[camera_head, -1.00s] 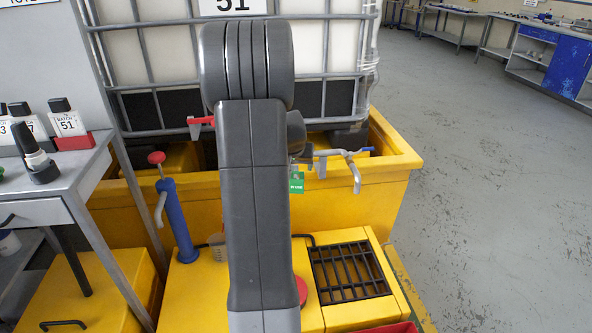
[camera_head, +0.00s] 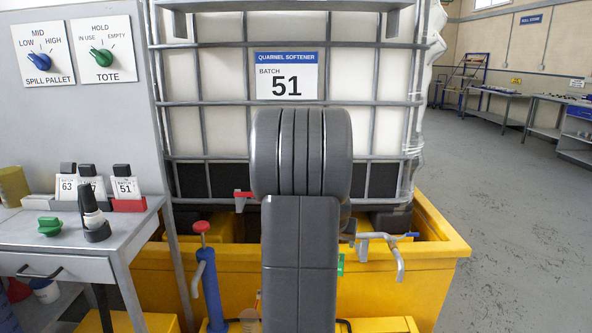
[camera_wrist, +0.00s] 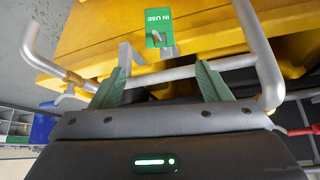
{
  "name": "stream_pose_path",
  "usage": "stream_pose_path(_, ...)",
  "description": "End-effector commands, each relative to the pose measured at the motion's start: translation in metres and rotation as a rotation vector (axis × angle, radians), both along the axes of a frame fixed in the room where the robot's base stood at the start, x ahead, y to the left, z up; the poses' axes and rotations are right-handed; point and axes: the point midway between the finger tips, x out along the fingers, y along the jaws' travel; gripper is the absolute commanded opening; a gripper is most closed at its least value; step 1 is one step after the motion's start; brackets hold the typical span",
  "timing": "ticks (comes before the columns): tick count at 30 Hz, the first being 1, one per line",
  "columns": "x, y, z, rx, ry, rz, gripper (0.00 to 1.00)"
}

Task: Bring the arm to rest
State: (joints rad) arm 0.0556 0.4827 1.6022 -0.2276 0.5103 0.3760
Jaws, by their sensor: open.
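My arm (camera_head: 300,250) stands upright in the middle of the head view, with its rounded joint in front of the tote. My gripper shows in the wrist view (camera_wrist: 160,82), with two green fingers spread apart. Nothing is visibly held between them. A green IN USE tag (camera_wrist: 160,22) hangs just beyond the fingertips, in front of the yellow spill pallet (camera_wrist: 100,35). A grey metal pipe handle (camera_wrist: 262,60) passes close to the right finger; I cannot tell whether they touch. In the head view my arm hides the gripper.
The caged tote (camera_head: 215,130), marked batch 51, stands in the yellow pallet (camera_head: 420,270). A blue hand pump (camera_head: 208,290) with a red knob is left of my arm. The floor (camera_head: 510,220) at right is clear.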

Motion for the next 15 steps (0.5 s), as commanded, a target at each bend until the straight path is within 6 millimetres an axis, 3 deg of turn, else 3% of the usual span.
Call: stream_pose_path(15, 0.045, -0.012, -0.076, 0.000, 0.002, 0.001, 0.70)
